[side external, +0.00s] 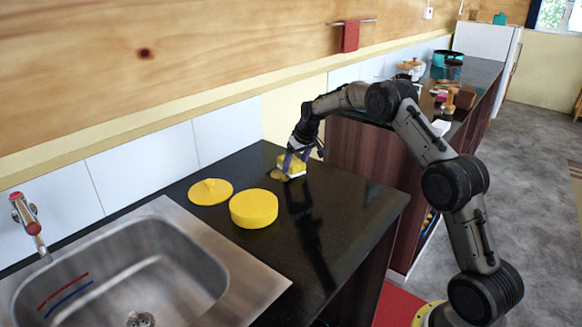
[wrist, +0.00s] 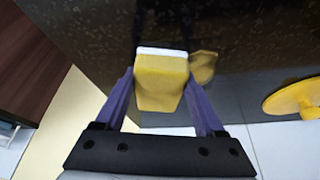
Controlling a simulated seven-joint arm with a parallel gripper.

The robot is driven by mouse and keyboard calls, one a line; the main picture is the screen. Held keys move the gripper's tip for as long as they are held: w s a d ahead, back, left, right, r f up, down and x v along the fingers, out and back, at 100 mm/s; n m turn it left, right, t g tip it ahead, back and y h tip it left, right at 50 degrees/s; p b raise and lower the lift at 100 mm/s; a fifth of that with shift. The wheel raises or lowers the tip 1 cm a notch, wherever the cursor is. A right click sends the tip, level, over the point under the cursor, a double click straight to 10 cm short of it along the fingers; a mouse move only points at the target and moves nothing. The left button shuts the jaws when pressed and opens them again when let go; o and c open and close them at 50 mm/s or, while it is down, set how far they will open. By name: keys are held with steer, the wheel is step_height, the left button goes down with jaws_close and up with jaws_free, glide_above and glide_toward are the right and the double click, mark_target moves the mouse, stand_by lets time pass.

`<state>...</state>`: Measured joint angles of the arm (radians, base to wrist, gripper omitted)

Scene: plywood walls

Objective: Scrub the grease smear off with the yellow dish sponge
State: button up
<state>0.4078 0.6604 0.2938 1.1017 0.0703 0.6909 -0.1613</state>
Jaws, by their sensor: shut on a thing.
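The yellow dish sponge (side external: 291,164) has a white layer, which is its lower face in the side view. It also shows in the wrist view (wrist: 161,82), between the purple fingers. My gripper (side external: 298,157) is shut on the sponge, also in the wrist view (wrist: 159,78). The sponge is at the dark counter's surface near the wall; I cannot tell whether it touches. A brownish-yellow patch, seemingly the grease smear (side external: 278,174), lies on the counter right beside the sponge. It shows right of the sponge in the wrist view (wrist: 203,67). Part of it may be hidden behind the sponge.
A round yellow pot (side external: 254,209) and a yellow lid with a knob (side external: 210,191) stand left of the sponge. The lid also shows in the wrist view (wrist: 294,99). A steel sink (side external: 150,265) lies further left. The dark counter (side external: 345,215) is clear toward its front right.

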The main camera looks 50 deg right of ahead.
mark_target(286, 176)
steer(key=shift+s+d+f, duration=0.15)
steer(key=shift+d+f, duration=0.05)
steer(key=shift+d, duration=0.2)
steer(key=shift+a, duration=0.1)
steer(key=shift+a+r, duration=0.2)
steer(key=shift+a, duration=1.8)
